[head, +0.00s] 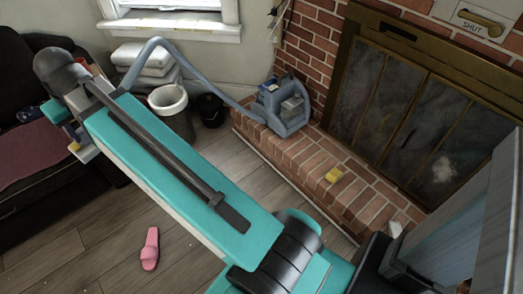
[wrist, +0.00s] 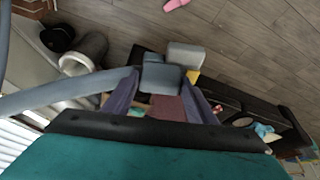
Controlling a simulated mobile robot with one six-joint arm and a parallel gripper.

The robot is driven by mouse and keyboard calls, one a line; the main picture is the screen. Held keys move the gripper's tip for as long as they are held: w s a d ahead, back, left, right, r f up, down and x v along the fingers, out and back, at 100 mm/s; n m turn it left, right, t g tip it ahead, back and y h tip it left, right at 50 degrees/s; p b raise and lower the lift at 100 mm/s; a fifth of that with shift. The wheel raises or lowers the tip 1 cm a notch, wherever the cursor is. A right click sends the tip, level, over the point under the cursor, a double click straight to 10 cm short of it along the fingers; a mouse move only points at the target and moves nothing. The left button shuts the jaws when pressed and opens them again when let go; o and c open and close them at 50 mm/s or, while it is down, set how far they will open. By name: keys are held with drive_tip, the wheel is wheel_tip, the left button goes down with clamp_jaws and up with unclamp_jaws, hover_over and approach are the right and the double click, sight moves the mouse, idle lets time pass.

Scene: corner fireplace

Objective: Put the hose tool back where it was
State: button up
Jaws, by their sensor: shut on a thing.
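The blue-grey cleaning machine (head: 285,104) stands on the brick hearth. Its hose (head: 195,68) arcs up and left from it, then drops behind my arm. In the wrist view the hose (wrist: 60,92) comes in from the left. My gripper (wrist: 162,77) is shut on the grey hose tool (wrist: 160,74), which sits between the two fingers. The tool's pale block end and a yellow part show beyond the fingertips. In the head view my arm hides most of the tool; a pale end (head: 86,154) shows at its left, held in the air near the sofa.
A dark sofa (head: 40,190) with a reddish cloth is at the left. A grey bin (head: 176,119), a small black bucket (head: 211,109) and stacked white cushions (head: 145,66) stand by the wall. A pink slipper (head: 150,248) lies on open floor.

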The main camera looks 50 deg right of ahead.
drive_tip(key=shift+w, duration=0.1)
drive_tip(key=shift+d, duration=0.1)
drive_tip(key=shift+d, duration=0.1)
drive_tip(key=shift+d+f, duration=0.2)
drive_tip(key=shift+d, duration=0.05)
drive_tip(key=s+d+f+m+g+h+b, duration=0.15)
drive_tip(key=d+f+m+b, duration=0.3)
drive_tip(key=d+f, duration=0.65)
drive_tip(key=s+d+f+m+h+b, duration=0.1)
drive_tip(key=s+d+f+m+b, duration=0.15)
drive_tip(key=d+f+b, duration=0.8)
drive_tip(key=s+d+f+m+g+h, duration=0.1)
drive_tip(key=d+f+m, duration=0.5)
drive_tip(key=d, duration=1)
drive_tip(key=s+d+f+m+g+b, duration=0.1)
drive_tip(key=s+d+f+m+b, duration=0.3)
drive_tip(key=s+d+f, duration=0.8)
drive_tip(key=s+d+f+m+g+h+b, duration=0.1)
drive_tip(key=s+d+f+m+b, duration=0.3)
drive_tip(key=s+d+f+b, duration=0.5)
drive_tip(key=s+d+f+g, duration=0.1)
drive_tip(key=s+d+f, duration=0.3)
drive_tip(key=s+f, duration=0.2)
drive_tip(key=shift+x, duration=1.2)
